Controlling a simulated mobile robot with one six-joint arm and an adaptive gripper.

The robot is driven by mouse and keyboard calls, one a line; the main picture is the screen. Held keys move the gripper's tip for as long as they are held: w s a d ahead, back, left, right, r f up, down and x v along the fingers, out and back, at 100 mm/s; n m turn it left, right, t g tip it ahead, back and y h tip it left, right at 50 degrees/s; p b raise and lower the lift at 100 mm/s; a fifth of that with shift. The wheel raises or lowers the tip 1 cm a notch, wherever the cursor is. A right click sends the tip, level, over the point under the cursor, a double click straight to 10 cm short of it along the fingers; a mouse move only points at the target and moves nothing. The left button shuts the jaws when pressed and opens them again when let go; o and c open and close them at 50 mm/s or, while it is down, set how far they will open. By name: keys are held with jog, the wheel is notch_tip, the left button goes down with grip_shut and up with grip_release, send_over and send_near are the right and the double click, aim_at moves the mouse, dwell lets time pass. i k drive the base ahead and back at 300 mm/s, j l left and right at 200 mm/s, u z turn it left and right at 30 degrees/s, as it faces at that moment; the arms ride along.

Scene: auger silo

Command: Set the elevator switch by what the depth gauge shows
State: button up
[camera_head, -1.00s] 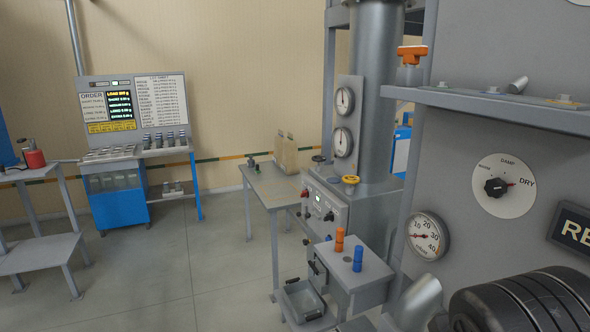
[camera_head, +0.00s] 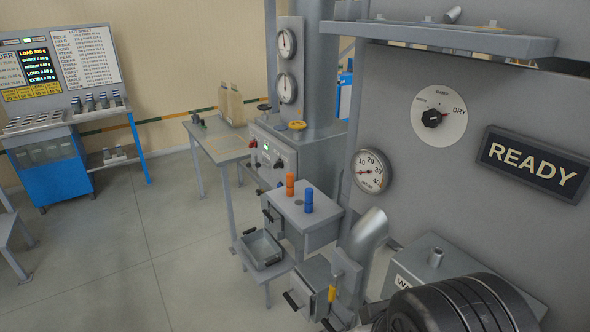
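No label reading "depth gauge" or "elevator switch" is legible. A round dial (camera_head: 372,170) numbered up to 40, with a red needle pointing left, is on the grey silo wall. Two smaller round dials, an upper one (camera_head: 287,42) and a lower one (camera_head: 286,87), sit on a panel on the metal column; their readings are too small to tell. A control box (camera_head: 272,150) with small lights and red knobs stands below them. A black rotary knob (camera_head: 432,118) on a white plate points toward DRY. A black ribbed part of my arm fills the lower right; my gripper does not show.
A READY sign (camera_head: 533,163) hangs right of the knob. A shelf (camera_head: 450,38) juts out above it. A grey box (camera_head: 305,215) with orange and blue pegs and an open tray (camera_head: 262,250) stand in front. An order station (camera_head: 60,90) is at left.

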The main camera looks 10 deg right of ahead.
aim_at(278, 163)
jog(key=z, duration=1.75)
jog(key=u, duration=1.55)
jog(key=i+j+z, duration=0.15)
jog(key=i+j, duration=0.15)
jog(key=i, duration=0.25)
jog(key=i+j+z, duration=0.15)
jog(key=i+j, duration=0.2)
jog(key=i, duration=0.2)
jog(key=i+j+z, duration=0.15)
jog(key=i+j, duration=0.25)
jog(key=i, duration=0.15)
